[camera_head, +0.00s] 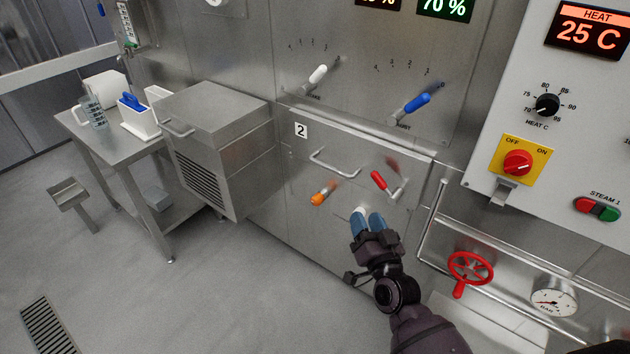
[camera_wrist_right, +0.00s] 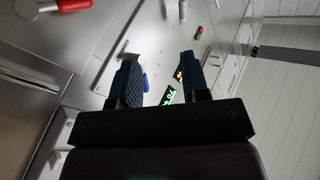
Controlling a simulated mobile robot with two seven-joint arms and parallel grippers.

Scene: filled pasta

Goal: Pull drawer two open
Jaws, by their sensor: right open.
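Drawer two is the steel front (camera_head: 310,205) marked with a "2" label (camera_head: 300,130) in the head view. It looks shut, with a thin lip along its top edge. Its bar handle (camera_head: 335,165) is near the top. An orange-knobbed lever (camera_head: 320,197) and a red-handled lever (camera_head: 380,181) show at this front. My right gripper (camera_head: 367,218) is in front of the panel, below and right of the bar handle, apart from it. In the right wrist view its blue fingers (camera_wrist_right: 160,78) are spread with nothing between them. My left gripper is out of view.
A red valve wheel (camera_head: 470,267) and a gauge (camera_head: 554,301) are to the right. A vertical pipe (camera_head: 432,222) runs beside the front. A steel cabinet (camera_head: 222,120) juts out on the left, beside a table (camera_head: 100,130). The floor before the drawer is clear.

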